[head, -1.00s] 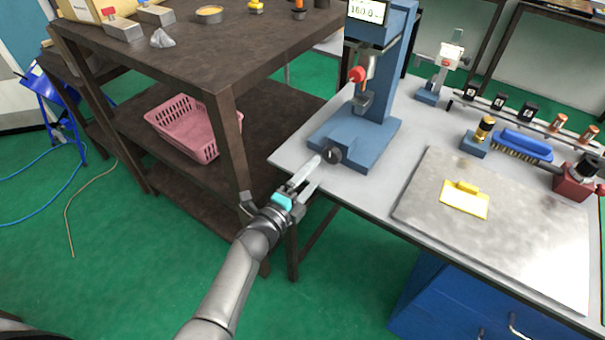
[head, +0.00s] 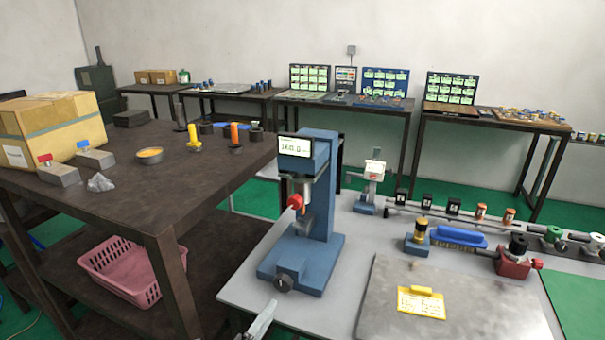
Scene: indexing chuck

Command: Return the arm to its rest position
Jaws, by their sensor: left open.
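My left gripper (head: 258,322) shows only at the bottom edge of the head view, left of the blue machine's base. Its jaws are open, with nothing seen between them; the rest of the arm is below the picture. The blue machine (head: 318,220) with a lit display and a red knob stands upright on the grey bench (head: 243,290). My right gripper is out of view.
A dark shelf table (head: 120,200) with a cardboard box (head: 50,130) and small parts stands at left, a pink basket (head: 120,272) on its lower shelf. A metal plate (head: 400,325) with a yellow tag (head: 421,303), a blue brush (head: 458,236) and a red vise (head: 513,262) occupy the bench's right side.

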